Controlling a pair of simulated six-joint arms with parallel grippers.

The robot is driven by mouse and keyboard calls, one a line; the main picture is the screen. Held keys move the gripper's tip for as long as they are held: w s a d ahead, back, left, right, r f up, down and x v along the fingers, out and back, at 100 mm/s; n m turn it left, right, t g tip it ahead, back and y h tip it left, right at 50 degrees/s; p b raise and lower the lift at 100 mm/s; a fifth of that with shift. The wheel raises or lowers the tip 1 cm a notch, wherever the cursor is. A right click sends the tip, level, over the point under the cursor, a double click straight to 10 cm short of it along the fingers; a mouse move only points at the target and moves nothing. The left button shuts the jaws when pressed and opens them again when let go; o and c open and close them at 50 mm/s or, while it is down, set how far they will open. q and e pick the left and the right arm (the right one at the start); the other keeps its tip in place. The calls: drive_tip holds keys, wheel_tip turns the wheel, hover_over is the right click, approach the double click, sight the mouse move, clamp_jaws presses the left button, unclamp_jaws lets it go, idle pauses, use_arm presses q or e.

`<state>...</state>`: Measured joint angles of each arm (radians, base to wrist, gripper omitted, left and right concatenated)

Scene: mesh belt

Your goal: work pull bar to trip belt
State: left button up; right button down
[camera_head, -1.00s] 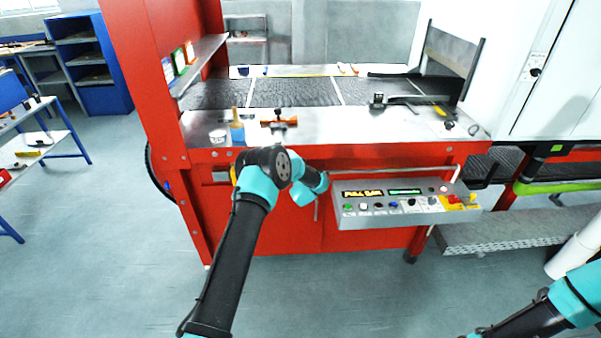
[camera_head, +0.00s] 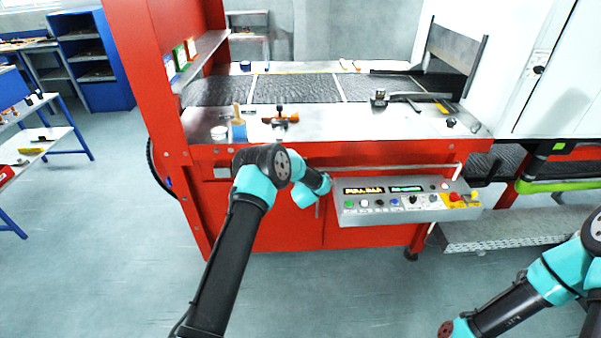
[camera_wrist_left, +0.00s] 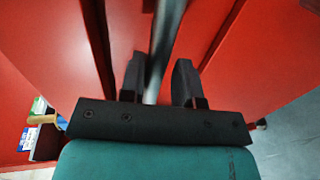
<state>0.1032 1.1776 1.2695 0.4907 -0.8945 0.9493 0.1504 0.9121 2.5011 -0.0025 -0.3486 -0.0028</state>
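The pull bar (camera_head: 390,168) is a thin silver rail along the red front of the machine, above the control panel (camera_head: 405,203). The panel's orange display appears to read "PULL BAR", and a green display sits beside it. My left arm reaches the left end of the bar, and its wrist hides the fingers in the head view. In the left wrist view, my left gripper (camera_wrist_left: 160,62) has its two dark fingers apart, with the silver bar (camera_wrist_left: 165,35) running between them. Whether the fingers touch it is unclear. My right arm is at the lower right; its gripper is not visible.
The steel worktop (camera_head: 340,122) holds a brush in a blue holder (camera_head: 238,128), an orange-handled tool (camera_head: 280,118) and other small items. The mesh belt (camera_head: 295,89) lies behind. A perforated step (camera_head: 500,228) stands at the right. Open floor lies in front.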

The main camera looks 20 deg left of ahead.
use_arm(q)
drive_tip(key=shift+o, duration=1.2)
drive_tip(key=v, duration=1.7)
drive_tip(key=shift+s+r, duration=0.1)
